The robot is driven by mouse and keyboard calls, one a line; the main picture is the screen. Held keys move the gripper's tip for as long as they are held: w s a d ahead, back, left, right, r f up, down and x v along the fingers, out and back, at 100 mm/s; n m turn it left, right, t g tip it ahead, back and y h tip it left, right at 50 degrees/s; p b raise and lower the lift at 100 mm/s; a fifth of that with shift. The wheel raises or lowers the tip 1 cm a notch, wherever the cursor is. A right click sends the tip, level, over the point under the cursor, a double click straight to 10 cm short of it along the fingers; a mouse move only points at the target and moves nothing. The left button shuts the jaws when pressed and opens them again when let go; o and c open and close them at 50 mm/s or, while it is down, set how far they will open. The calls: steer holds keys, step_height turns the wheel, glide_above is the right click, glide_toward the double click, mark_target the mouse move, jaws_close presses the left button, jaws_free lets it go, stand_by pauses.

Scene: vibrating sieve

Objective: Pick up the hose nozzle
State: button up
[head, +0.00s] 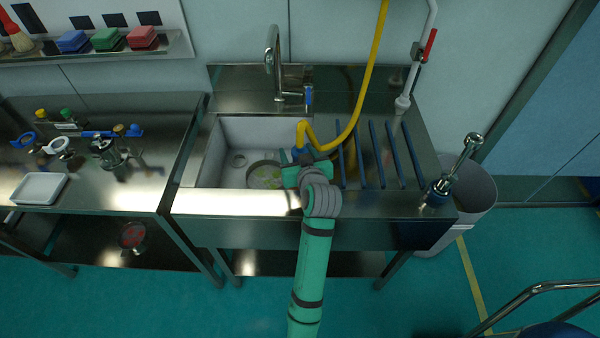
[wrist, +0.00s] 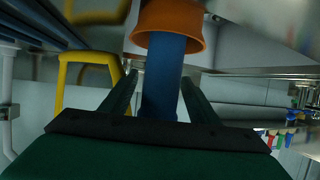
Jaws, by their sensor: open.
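The hose nozzle (head: 298,153) is blue and sits at the lower end of a yellow hose (head: 376,55), above the right part of the sink. In the wrist view a blue shaft (wrist: 162,85) with an orange flared end (wrist: 168,30) stands between my fingers; it appears to be the nozzle. My gripper (head: 291,161) is open around it, one finger on each side; in the wrist view the open fingers (wrist: 160,88) show a gap beside the shaft. In the head view my arm and wrist partly hide the nozzle.
The sink (head: 210,165) holds a round sieve (head: 258,172) below my gripper. A faucet (head: 272,60) stands behind. A side table (head: 100,190) stands left.

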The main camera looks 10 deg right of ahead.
steer(key=shift+w, duration=0.1)
steer(key=c, duration=1.1)
step_height(320, 180, up, 18)
steer(key=shift+r, duration=0.1)
stand_by(0.3)
